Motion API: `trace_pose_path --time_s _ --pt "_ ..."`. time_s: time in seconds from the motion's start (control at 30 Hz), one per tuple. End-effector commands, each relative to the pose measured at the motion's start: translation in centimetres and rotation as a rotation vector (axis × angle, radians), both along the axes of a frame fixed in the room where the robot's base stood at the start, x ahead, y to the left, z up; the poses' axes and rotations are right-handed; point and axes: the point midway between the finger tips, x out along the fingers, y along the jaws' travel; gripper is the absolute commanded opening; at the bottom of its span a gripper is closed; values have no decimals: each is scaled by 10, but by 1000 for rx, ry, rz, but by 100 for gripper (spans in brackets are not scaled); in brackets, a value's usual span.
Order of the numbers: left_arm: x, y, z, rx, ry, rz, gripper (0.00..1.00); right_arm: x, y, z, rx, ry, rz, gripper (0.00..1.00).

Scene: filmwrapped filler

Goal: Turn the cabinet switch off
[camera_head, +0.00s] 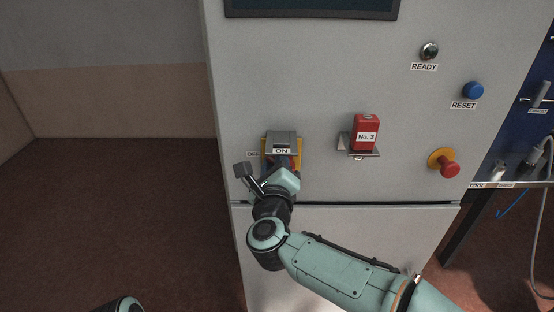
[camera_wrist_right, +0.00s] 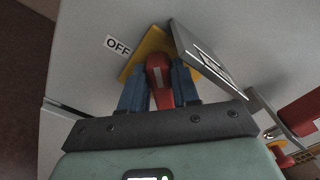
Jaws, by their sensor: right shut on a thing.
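The cabinet switch has a yellow plate (camera_head: 267,143) on the grey cabinet front. A grey metal flap (camera_head: 281,138) marked ON sits over its upper part; in the right wrist view the flap (camera_wrist_right: 190,52) stands out from the panel. The OFF label (camera_wrist_right: 118,47) is left of the plate. My right gripper (camera_wrist_right: 159,76) has its blue fingers on both sides of the red switch handle (camera_wrist_right: 158,70) and is shut on it. In the head view my wrist hides most of the handle. My left gripper is not in view.
A red No. 3 block (camera_head: 366,129) hangs on a metal bracket right of the switch. A red emergency button (camera_head: 449,169), a blue RESET button (camera_head: 473,90) and a READY lamp (camera_head: 429,50) are further right. The floor (camera_head: 120,220) left of the cabinet is clear.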

Motion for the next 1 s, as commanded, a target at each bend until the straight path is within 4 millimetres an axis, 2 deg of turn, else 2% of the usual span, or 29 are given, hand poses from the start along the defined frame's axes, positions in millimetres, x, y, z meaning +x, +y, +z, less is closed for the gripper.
trace_pose_path --time_s 0.6,1.0 --pt "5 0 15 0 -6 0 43 0 5 -8 -557 -1 1 0" --pt "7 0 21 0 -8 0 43 0 5 -12 -750 0 1 0"
